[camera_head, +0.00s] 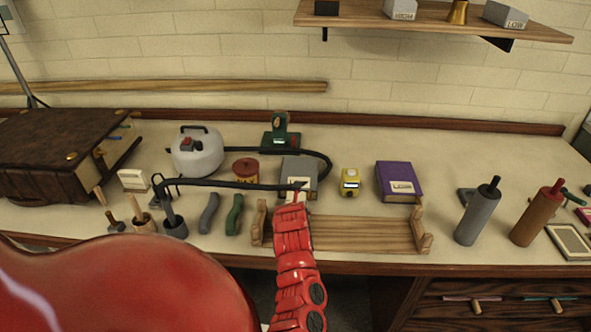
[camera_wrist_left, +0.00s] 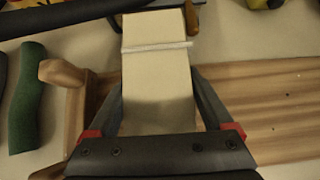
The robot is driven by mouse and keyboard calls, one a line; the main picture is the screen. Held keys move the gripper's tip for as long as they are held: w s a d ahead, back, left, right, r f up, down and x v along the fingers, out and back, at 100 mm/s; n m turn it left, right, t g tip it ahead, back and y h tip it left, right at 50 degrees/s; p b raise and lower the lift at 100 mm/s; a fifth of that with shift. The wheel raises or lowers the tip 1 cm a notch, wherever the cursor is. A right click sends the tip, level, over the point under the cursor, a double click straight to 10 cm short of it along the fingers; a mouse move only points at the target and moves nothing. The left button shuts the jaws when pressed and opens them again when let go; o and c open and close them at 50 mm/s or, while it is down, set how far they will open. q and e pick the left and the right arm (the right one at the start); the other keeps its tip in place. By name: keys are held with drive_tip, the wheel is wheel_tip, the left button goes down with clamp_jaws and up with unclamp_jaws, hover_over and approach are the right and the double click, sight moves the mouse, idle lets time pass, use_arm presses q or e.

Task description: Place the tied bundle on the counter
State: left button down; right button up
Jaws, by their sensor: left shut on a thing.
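The tied bundle (camera_wrist_left: 155,85) is a cream block with a thin white band around it near its far end. My left gripper (camera_wrist_left: 158,100) is shut on it, with one dark finger along each side. In the wrist view the bundle is over the left end of a wooden rack (camera_wrist_left: 275,105). In the head view my red left arm reaches up to the rack (camera_head: 365,235) and hides most of the bundle. I cannot tell whether the bundle touches anything below. The cream counter (camera_head: 450,160) runs across the view. My right gripper is not in view.
A grey labelled box (camera_head: 299,178) stands just behind my left gripper, with a black hose (camera_head: 235,185) passing near. A green curved piece (camera_head: 234,214) lies left of the rack. A yellow device (camera_head: 350,182) and purple book (camera_head: 399,182) stand behind it.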

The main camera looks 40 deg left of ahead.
use_arm(q)
drive_tip(key=shift+f+b, duration=0.45)
drive_tip(key=shift+b, duration=0.1)
idle(0.4)
unclamp_jaws()
drive_tip(key=shift+r, duration=0.1)
drive_tip(key=shift+d, duration=0.1)
drive_tip(key=b+v, duration=0.1)
drive_tip(key=v, duration=1.3)
drive_tip(key=shift+s+r+b, duration=0.1)
drive_tip(key=shift+b, duration=0.2)
drive_tip(key=shift+s+d+r+p, duration=0.15)
drive_tip(key=shift+r+p, duration=0.25)
drive_tip(key=shift+s+d+r+p, duration=0.15)
drive_tip(key=shift+r+p, duration=0.25)
drive_tip(key=shift+s+d+r+p, duration=0.15)
drive_tip(key=shift+s+d+p, duration=0.05)
drive_tip(key=shift+s+p, duration=0.1)
drive_tip(key=shift+s+d, duration=0.15)
drive_tip(key=shift+s, duration=0.15)
